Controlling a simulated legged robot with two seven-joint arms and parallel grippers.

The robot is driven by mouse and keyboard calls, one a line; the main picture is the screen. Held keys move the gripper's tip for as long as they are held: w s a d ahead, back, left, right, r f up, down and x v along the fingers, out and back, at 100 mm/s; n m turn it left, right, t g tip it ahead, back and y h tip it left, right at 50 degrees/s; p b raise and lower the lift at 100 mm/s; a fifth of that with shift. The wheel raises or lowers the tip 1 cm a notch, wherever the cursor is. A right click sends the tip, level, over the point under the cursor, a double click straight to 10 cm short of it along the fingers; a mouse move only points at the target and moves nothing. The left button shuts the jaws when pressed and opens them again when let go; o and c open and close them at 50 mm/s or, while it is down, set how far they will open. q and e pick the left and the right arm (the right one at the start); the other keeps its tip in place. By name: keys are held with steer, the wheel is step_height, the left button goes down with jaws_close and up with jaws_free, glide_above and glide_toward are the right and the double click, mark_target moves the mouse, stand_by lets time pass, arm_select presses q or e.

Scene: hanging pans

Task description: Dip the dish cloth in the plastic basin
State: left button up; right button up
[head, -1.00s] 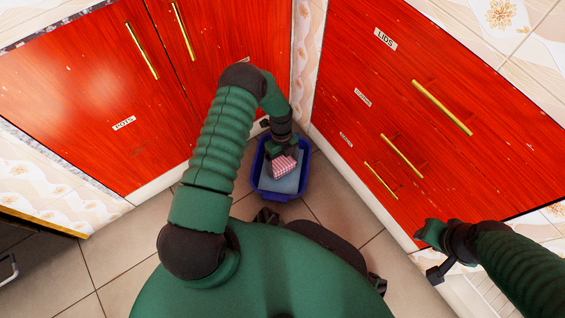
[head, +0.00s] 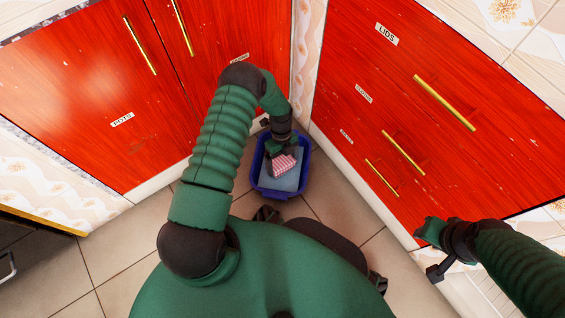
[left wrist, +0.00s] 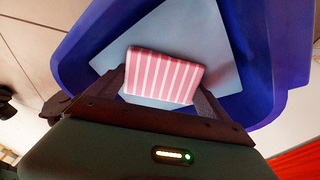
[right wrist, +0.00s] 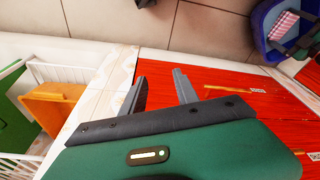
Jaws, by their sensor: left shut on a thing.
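The dish cloth (head: 284,164) is pink-red and white striped. In the left wrist view the cloth (left wrist: 163,76) sits between the fingers of my left gripper (left wrist: 165,90), which is shut on it. The blue plastic basin (head: 258,180) stands on the floor in the corner, with pale greyish-blue water or bottom showing inside. The cloth is over the basin's inside, within its rim; I cannot tell how deep it is. The basin (right wrist: 259,20) and cloth (right wrist: 283,24) also show in the right wrist view. My right gripper (right wrist: 160,78) is open and empty, away to the right.
Red cabinets (head: 80,90) stand on the left and red drawers (head: 360,120) with gold handles on the right, close around the basin. The tiled floor (head: 120,240) is clear at the left. In the right wrist view an orange object (right wrist: 57,105) lies by a white rack.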

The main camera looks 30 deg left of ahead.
arm_select(q)
steer(key=shift+r, duration=0.1)
step_height(320, 180, up, 11)
steer(key=p, duration=0.9)
stand_by(1.0)
step_height(320, 180, up, 4)
steer(key=p, duration=0.4)
